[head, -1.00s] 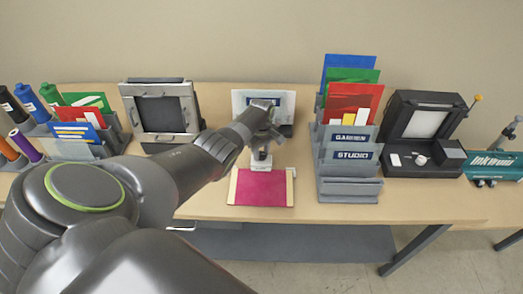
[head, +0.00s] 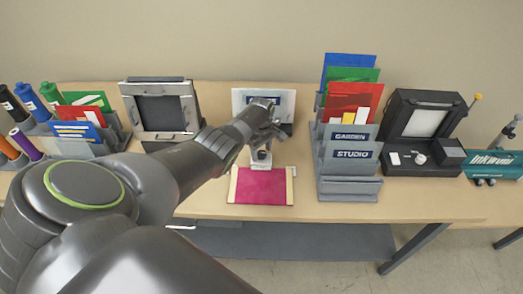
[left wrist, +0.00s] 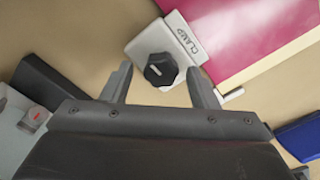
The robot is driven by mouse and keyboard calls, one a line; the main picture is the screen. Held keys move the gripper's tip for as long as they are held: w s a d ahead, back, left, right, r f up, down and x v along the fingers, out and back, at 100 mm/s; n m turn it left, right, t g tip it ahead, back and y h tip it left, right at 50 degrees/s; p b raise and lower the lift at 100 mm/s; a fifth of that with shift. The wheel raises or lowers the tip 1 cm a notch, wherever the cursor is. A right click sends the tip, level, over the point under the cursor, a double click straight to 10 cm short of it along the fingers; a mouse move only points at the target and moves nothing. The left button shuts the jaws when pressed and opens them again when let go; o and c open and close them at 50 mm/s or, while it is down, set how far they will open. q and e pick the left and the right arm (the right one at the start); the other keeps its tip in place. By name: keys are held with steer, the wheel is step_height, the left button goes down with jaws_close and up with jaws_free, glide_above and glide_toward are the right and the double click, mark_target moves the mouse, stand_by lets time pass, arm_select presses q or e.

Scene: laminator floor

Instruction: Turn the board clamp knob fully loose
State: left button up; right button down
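The black clamp knob (left wrist: 160,69) sits on a white block marked CLAMP (left wrist: 186,35) in the left wrist view, with a small pale mark on its top. My left gripper (left wrist: 158,72) is open, with one finger on each side of the knob and a gap showing at both sides. In the head view my left gripper (head: 268,132) is above the white clamp (head: 261,160), and the knob is hidden behind it. The clamp stands at the back edge of the magenta board (head: 262,187). My right gripper is not in view.
A grey rack of folders (head: 348,170) stands right of the board. A black-framed machine (head: 424,125) is farther right. A grey framed press (head: 160,110) stands to the left. A white sign (head: 243,100) is behind the clamp. The table front (head: 410,205) is bare.

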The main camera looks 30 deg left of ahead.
mark_target(261, 153)
arm_select(q)
steer(key=shift+r+p, duration=0.3)
steer(key=shift+r, duration=0.25)
step_height(261, 153, up, 5)
steer(key=shift+f+p, duration=0.1)
steer(key=shift+p, duration=0.55)
step_height(261, 153, up, 12)
steer(key=b, duration=0.1)
steer(key=shift+f+b, duration=0.25)
steer(key=shift+b, duration=0.15)
steer(key=shift+f, duration=0.1)
